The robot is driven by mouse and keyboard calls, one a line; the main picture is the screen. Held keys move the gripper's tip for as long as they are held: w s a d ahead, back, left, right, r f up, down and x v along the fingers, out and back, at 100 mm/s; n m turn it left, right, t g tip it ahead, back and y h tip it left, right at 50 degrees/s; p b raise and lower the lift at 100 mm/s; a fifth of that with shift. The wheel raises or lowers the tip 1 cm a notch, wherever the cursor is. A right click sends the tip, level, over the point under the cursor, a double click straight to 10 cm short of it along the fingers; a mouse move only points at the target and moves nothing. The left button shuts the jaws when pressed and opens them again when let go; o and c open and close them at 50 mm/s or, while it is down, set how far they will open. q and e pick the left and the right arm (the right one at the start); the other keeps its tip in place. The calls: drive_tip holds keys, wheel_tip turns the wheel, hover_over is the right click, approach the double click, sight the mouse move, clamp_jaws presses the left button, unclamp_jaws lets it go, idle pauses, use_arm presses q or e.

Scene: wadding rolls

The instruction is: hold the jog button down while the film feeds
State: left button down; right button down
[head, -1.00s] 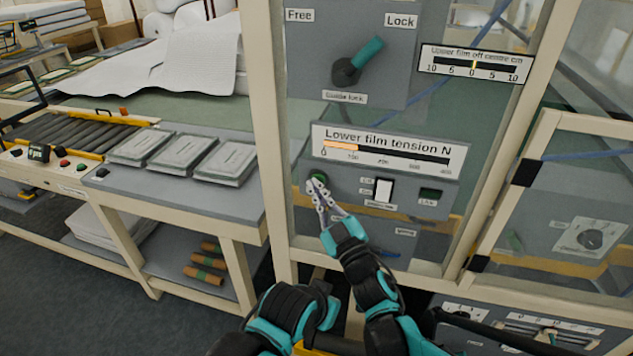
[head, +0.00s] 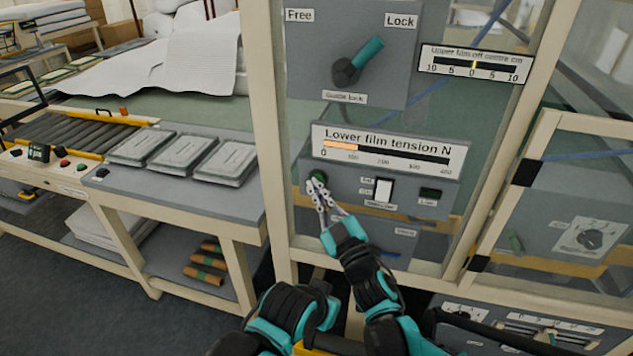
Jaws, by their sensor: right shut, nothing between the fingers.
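The green jog button (head: 320,177) is at the upper left of a grey control box, under the lower film tension gauge (head: 388,150). The gauge's orange bar covers only its low end. My right gripper (head: 317,184) is shut and empty, its fingertips at the button and partly covering it. I cannot tell how far the button is pressed. A white rocker switch (head: 384,190) and a dark green button or lamp (head: 430,195) sit to its right. My left gripper is not in view.
The guide lock lever (head: 358,60) points toward Lock on the panel above. A cream frame post (head: 268,130) stands left of the box. A table at left bears three wrapped packs (head: 182,153). A dial panel (head: 590,237) is at right.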

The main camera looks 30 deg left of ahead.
idle(0.4)
drive_tip(key=shift+s+d, duration=0.2)
drive_tip(key=shift+s, duration=0.6)
